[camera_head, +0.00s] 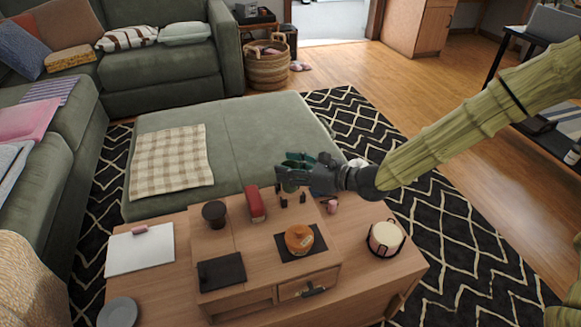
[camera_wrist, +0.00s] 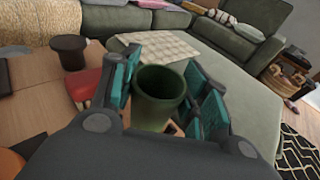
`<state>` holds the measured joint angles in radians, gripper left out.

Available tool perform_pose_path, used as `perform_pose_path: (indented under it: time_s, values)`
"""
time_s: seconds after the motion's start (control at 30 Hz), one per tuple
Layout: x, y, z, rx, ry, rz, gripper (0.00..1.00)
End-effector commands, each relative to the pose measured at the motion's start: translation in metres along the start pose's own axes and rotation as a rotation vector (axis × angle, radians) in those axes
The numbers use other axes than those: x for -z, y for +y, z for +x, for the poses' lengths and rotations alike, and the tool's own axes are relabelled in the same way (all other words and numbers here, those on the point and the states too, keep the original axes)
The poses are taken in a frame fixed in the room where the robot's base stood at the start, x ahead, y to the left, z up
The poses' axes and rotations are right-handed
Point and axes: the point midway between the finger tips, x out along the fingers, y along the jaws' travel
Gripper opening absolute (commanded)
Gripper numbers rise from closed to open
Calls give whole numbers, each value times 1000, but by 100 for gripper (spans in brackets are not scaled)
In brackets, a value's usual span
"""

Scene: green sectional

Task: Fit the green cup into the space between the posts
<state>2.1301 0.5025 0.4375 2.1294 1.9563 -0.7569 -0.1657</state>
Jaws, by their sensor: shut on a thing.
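My gripper (camera_head: 291,167) reaches in from the right over the back of the wooden table. It also shows in the wrist view (camera_wrist: 163,72), with its teal-padded fingers on both sides of the green cup (camera_wrist: 158,112). The cup is dark green, open at the top and roughly upright. In the head view, only a little of the cup (camera_head: 289,187) shows below the fingers. Several short dark posts (camera_head: 284,202) stand on the tabletop just below the cup. The gripper hides part of this area, and I cannot tell whether the cup's base touches the table.
A red block (camera_head: 255,203) and a dark cup (camera_head: 214,214) stand left of the posts. An orange round object (camera_head: 299,239) sits on a black mat in front. A small pink object (camera_head: 332,206) is right of the posts. A green ottoman (camera_head: 240,140) lies behind.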

Motion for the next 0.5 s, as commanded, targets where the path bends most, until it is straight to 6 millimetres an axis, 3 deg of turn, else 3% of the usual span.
perform_pose_path:
  time_s: [0.5]
  values:
    - [3, 0, 1, 0, 0, 0, 22]
